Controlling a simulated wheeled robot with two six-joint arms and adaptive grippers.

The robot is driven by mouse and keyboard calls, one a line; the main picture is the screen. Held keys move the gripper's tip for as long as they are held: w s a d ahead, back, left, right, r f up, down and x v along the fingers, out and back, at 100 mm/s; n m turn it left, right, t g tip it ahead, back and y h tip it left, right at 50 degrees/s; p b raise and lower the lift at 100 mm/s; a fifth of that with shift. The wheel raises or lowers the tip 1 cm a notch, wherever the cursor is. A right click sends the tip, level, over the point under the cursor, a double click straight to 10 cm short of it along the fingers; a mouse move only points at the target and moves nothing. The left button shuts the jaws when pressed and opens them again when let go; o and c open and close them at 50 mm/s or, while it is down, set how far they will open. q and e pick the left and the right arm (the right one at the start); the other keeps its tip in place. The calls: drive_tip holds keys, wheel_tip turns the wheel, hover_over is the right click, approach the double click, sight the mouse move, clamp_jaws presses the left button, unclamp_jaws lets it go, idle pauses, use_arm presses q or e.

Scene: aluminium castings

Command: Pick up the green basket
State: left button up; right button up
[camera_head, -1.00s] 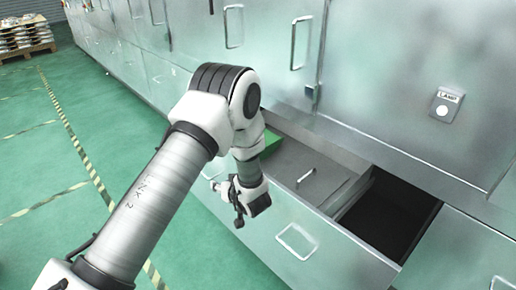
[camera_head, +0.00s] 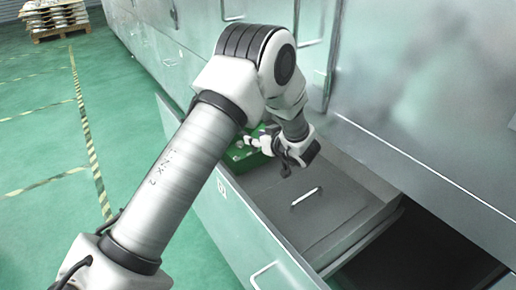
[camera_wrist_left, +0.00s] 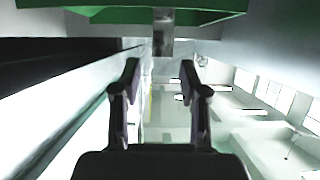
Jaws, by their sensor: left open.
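The green basket (camera_head: 238,160) is in the open drawer in the head view, at the drawer's far end. My left arm and gripper hide part of it. My left gripper (camera_head: 268,152) is open, at the basket's right side as seen from the head; I cannot tell whether it touches. In the left wrist view the two fingers (camera_wrist_left: 160,66) stand apart with nothing between them. A green band (camera_wrist_left: 100,14), likely part of the basket, crosses the top of that view, beyond the fingertips. My right gripper is in neither view.
The open drawer (camera_head: 345,232) has a grey lid with a bar handle (camera_head: 306,196) nearer me. Metal cabinet fronts (camera_head: 420,90) rise along the right. A dark opening (camera_head: 425,255) lies at lower right. Green floor on the left is clear; a loaded pallet (camera_head: 55,20) stands far back.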

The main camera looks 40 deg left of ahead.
use_arm(q)
drive_tip(key=b+x, duration=0.1)
drive_tip(key=x, duration=0.6)
drive_tip(key=shift+f+b, duration=0.1)
drive_tip(key=shift+b, duration=0.25)
drive_tip(key=shift+w+a+f, duration=0.1)
drive_tip(key=shift+w+a, duration=0.05)
drive_tip(key=shift+a, duration=0.25)
clamp_jaws()
